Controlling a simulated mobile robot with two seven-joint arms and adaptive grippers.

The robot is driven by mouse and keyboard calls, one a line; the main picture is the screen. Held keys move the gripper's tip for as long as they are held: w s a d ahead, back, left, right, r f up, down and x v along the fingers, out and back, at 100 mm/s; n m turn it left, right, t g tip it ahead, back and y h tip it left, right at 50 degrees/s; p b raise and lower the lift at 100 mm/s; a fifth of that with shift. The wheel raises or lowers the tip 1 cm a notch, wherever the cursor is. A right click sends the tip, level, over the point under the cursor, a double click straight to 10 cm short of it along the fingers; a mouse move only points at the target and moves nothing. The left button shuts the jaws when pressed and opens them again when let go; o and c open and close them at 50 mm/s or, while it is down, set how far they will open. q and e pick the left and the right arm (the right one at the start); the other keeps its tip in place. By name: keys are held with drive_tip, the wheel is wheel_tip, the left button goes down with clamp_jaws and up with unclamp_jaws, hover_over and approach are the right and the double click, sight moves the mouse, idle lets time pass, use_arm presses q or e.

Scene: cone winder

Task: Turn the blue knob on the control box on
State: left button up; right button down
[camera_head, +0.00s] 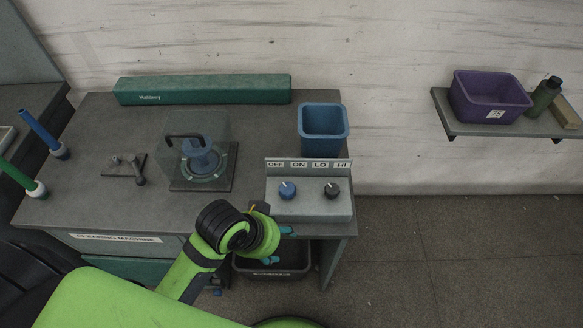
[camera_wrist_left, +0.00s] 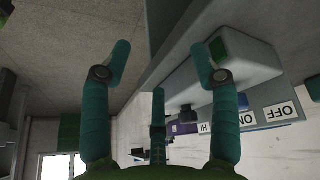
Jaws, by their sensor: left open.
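The grey control box (camera_head: 310,207) stands at the right front of the table. Its blue knob (camera_head: 287,190) is on the left, under the OFF and ON labels, with its white mark pointing up and slightly left, toward OFF. A black knob (camera_head: 332,190) is on the right under LO and HI. My left gripper (camera_head: 279,246) is just in front of and below the box, apart from the knob. In the left wrist view, its teal fingers (camera_wrist_left: 160,65) are spread with nothing between them, and the box (camera_wrist_left: 225,70) is at the right. My right gripper is not in view.
A blue bin (camera_head: 323,128) stands behind the box. A clear-covered machine (camera_head: 198,150) is to its left. A dark bin (camera_head: 290,272) sits below the table edge under my gripper. A wall shelf (camera_head: 480,128) holds a purple bin (camera_head: 490,97). Floor right of the table is clear.

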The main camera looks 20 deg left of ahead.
sight(286, 188)
use_arm(q)
drive_tip(key=w+d+r+m+g, duration=0.1)
drive_tip(key=w+r+m, duration=0.1)
drive_tip(key=w, duration=0.1)
drive_tip(key=w+d+r+m+g, duration=0.1)
drive_tip(key=w+d+r+m, duration=0.2)
drive_tip(key=w+r+m, duration=0.1)
drive_tip(key=w, duration=0.1)
drive_tip(key=shift+w+d+m+g, duration=0.2)
drive_tip(key=shift+w+m+g, duration=0.15)
drive_tip(key=shift+m+g, duration=0.05)
drive_tip(key=w+a+r+y, duration=0.1)
drive_tip(key=a, duration=0.1)
drive_tip(key=w+a+r+y, duration=0.1)
drive_tip(key=w+a+r+g, duration=0.1)
drive_tip(key=a+r, duration=0.1)
drive_tip(key=shift+w+a+y, duration=0.1)
drive_tip(key=shift+a+y, duration=0.25)
drive_tip(key=shift+y, duration=0.05)
drive_tip(key=shift+f+p, duration=0.35)
drive_tip(key=shift+f, duration=3.1)
drive_tip(key=c, duration=1.1)
